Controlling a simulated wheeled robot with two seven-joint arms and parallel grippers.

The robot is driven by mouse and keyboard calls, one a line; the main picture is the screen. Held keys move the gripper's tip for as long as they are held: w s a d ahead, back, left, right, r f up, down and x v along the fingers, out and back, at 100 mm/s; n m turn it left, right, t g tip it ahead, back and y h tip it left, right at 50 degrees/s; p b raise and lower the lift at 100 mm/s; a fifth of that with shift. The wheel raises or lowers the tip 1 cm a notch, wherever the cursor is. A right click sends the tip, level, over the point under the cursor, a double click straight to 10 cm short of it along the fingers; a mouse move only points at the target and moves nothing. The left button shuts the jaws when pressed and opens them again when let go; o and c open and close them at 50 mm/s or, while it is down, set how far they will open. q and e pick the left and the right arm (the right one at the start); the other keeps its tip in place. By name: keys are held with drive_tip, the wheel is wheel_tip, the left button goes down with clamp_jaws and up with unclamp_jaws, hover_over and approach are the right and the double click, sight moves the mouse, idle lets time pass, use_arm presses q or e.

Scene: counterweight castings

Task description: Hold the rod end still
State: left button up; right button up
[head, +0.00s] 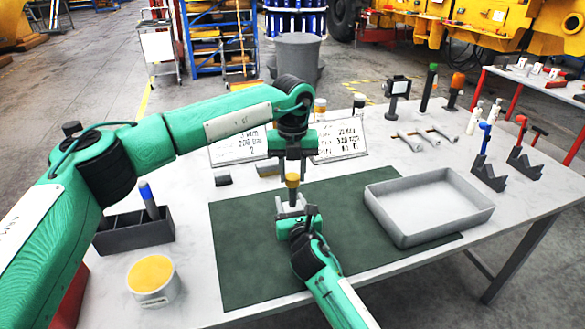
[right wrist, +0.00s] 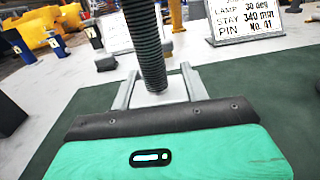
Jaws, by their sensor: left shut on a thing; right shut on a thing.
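A dark threaded rod (right wrist: 148,40) stands upright in the right wrist view, its top out of frame. Its pale lower end (right wrist: 155,96) sits between the fingers of my right gripper (right wrist: 160,88). In the head view, my right gripper (head: 297,212) reaches in from below over the green mat and is shut on this rod end. My left gripper (head: 292,168) points down directly above it, shut on a yellow-topped piece (head: 292,182) in line with the rod. The exact contact there is small and partly hidden by the fingers.
A grey tray (head: 428,240) lies on the green mat (head: 245,275) at right. Two sign cards (head: 340,138) stand behind the grippers. A dark box (head: 133,232) and a yellow-topped tub (head: 152,279) stand at left. Several tools and dark stands occupy the table's right rear.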

use_arm(q)
drive_tip(key=shift+f, duration=0.6)
idle(0.4)
